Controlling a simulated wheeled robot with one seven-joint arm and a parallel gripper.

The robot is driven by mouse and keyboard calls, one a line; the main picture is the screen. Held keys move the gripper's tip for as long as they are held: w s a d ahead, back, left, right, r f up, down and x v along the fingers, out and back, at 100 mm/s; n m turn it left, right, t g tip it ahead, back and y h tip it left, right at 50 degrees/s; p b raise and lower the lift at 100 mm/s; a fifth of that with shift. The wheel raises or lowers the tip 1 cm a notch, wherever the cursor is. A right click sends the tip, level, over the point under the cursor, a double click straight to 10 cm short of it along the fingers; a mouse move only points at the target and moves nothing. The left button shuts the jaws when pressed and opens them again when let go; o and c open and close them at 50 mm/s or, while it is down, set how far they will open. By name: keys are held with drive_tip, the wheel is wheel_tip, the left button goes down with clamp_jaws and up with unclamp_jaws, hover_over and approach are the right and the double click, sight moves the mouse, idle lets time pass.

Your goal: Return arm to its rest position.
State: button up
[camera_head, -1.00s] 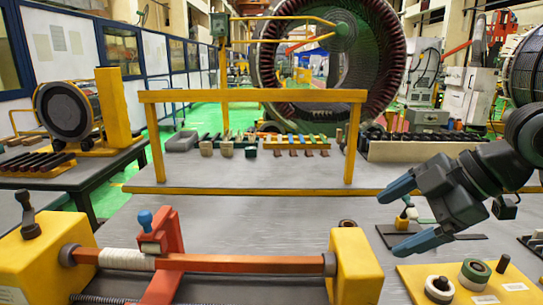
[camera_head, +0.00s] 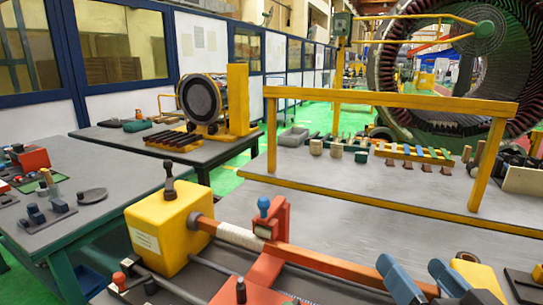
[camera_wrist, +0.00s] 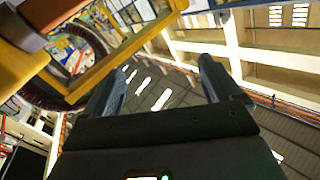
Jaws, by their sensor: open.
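My gripper (camera_head: 418,282) is at the lower right of the head view, over the right end of the winding fixture. Its two blue-grey fingers are apart, with nothing between them. In the wrist view the two fingers (camera_wrist: 158,88) are spread and empty, pointing toward the roof. The fixture has a yellow end block (camera_head: 172,228) with a dark crank knob. An orange bar (camera_head: 325,265) with a white wrapped section (camera_head: 240,236) runs right from it. A blue-knobbed orange clamp (camera_head: 268,222) stands by the bar. The gripper's overlap hides part of the fixture's right yellow block (camera_head: 480,275).
A yellow rail frame (camera_head: 390,97) stands on the main table, with several small blocks and strips behind it. A grey side table (camera_head: 110,160) with tools is at left. Another table (camera_head: 190,150) bears a motor (camera_head: 205,97). A large stator (camera_head: 450,75) stands behind.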

drive_tip(key=s+a+f+m+g+h, duration=0.1)
drive_tip(key=s+f+h, duration=0.1)
drive_tip(key=s+f, duration=0.55)
drive_tip(key=s+a+f+m+g+h, duration=0.15)
drive_tip(key=s+f, duration=0.35)
drive_tip(key=s, duration=0.5)
drive_tip(key=s+d+n, duration=0.4)
drive_tip(key=s, duration=1.1)
wheel_tip(320, 180, down, 8)
drive_tip(key=b, duration=0.8)
drive_tip(key=shift+f+g+y, duration=0.2)
drive_tip(key=shift+g+y, duration=0.15)
